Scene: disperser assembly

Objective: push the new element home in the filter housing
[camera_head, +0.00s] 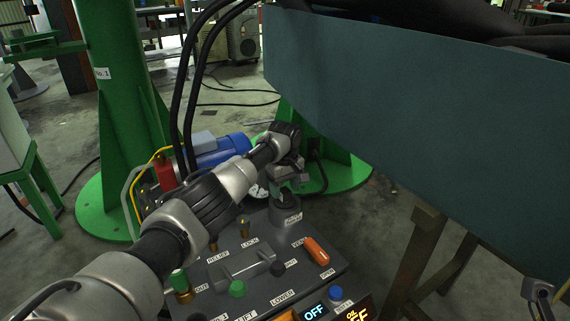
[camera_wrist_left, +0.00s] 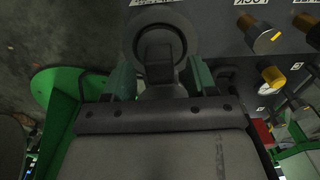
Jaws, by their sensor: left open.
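The filter housing (camera_head: 287,217) is a dark grey cylinder standing at the far corner of the control panel, with a label on its front. In the left wrist view its round rim (camera_wrist_left: 136,24) is seen from above. A grey round piece (camera_wrist_left: 160,46), apparently the new element, sits inside the rim with a narrower part towards the camera. How deep it sits cannot be told. My left gripper (camera_head: 288,178) is open just above the housing. Its green fingers (camera_wrist_left: 160,80) stand apart on either side of the narrower part.
The control panel (camera_head: 225,270) carries a grey bar handle, an orange handle (camera_head: 316,249), a green knob (camera_head: 237,289), a blue button and lit displays. A blue motor (camera_head: 222,150) and green column (camera_head: 120,120) stand behind. A large grey-green plate (camera_head: 420,120) hangs at right.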

